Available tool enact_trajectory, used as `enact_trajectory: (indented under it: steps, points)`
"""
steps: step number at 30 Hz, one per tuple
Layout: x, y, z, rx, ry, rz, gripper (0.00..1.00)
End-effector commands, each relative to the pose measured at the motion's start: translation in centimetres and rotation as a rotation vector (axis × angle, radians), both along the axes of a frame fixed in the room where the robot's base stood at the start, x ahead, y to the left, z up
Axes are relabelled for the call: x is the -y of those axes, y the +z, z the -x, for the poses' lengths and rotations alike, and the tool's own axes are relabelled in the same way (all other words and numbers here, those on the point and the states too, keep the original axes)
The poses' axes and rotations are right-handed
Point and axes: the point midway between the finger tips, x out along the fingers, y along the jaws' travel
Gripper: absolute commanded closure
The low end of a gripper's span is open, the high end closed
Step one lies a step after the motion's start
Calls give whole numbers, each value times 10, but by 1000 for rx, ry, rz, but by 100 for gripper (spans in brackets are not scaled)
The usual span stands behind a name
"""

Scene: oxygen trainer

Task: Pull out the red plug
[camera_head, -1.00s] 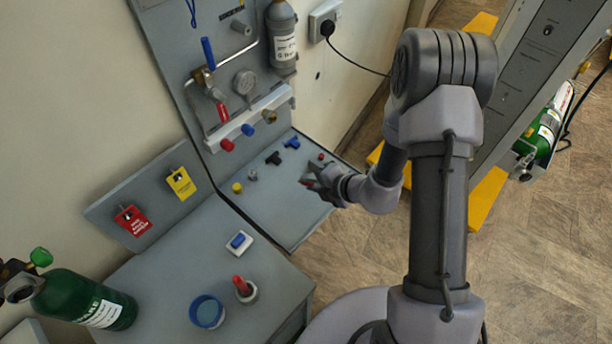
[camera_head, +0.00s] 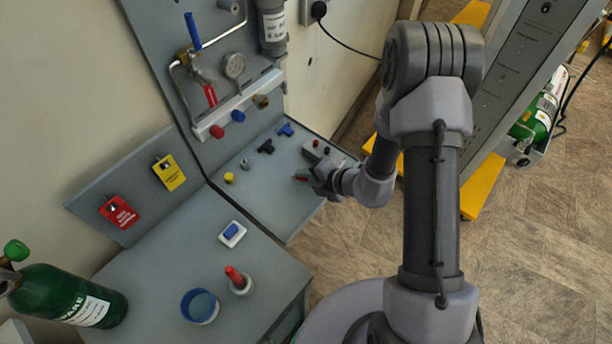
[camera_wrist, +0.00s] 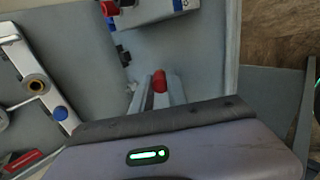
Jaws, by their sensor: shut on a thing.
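My gripper (camera_head: 308,180) is low over the right part of the grey bench panel, its fingers pointing left in the head view. It is shut on a small red piece, the red plug (camera_wrist: 159,83), which sits between the fingertips in the wrist view. The same red piece shows at the fingertips in the head view (camera_head: 300,178). The fingers hide most of its body, and I cannot tell whether its end touches anything. Another red cap (camera_head: 217,131) sits on the white rail of the upright panel.
A small grey block (camera_head: 311,150) with dark and red knobs stands just behind my gripper.

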Motion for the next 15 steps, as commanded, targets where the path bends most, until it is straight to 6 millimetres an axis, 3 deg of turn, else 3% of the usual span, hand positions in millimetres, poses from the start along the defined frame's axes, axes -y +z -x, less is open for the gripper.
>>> enact_trajectory:
  steps: [1,5,15]
  points:
    - [0,-1,0,0,0,0,79]
    - [0,0,0,0,0,0,56]
    - [5,6,4,-1,-2,0,56]
